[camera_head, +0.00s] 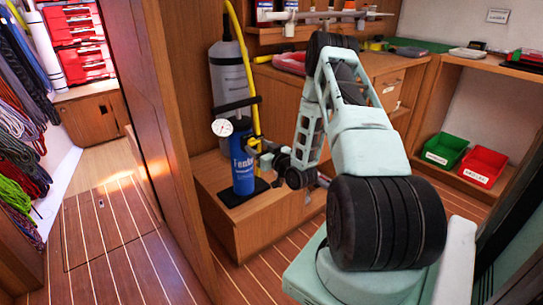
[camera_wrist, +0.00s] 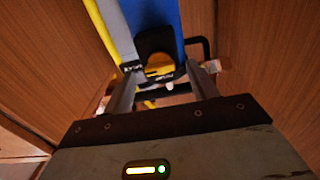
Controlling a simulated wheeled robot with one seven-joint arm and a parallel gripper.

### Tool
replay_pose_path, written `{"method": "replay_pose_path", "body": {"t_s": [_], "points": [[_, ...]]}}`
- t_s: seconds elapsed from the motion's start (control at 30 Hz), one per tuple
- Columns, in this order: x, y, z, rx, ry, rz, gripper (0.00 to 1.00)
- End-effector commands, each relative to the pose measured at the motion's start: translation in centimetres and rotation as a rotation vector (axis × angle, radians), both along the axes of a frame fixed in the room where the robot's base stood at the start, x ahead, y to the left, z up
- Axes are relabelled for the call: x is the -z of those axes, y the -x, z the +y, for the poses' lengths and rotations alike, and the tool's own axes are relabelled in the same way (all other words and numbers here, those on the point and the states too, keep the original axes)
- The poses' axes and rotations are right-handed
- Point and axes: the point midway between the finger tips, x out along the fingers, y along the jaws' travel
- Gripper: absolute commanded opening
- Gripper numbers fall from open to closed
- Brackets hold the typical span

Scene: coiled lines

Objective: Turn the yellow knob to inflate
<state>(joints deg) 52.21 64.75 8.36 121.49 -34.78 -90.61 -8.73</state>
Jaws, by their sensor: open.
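The yellow knob (camera_wrist: 158,68) sits on a black housing (camera_wrist: 150,42) on the front of a blue cylinder (camera_wrist: 152,12) in the wrist view. My gripper (camera_wrist: 162,72) is open, with one finger on each side of the knob and a gap visible around it. I cannot tell how deep the fingertips reach. In the head view, the blue pump cylinder (camera_head: 243,168) stands upright on a black base, and my gripper (camera_head: 262,150) is close to its right side.
A round white gauge (camera_head: 222,128) is left of the pump. A grey cylinder (camera_head: 231,82) and a yellow hose (camera_head: 236,25) rise behind it. A wooden partition (camera_head: 172,110) stands at left. Green (camera_head: 445,150) and red (camera_head: 484,166) bins sit on a shelf at right.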

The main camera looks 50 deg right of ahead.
Motion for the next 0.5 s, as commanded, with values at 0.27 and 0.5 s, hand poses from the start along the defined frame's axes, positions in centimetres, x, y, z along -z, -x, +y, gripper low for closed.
{"method": "replay_pose_path", "body": {"t_s": [0.27,0.5], "points": [[0.1,5.1,1.2,0.003,-0.003,0.004,0.58],[0.1,10.7,2.5,0.004,-0.004,0.004,0.58]]}}
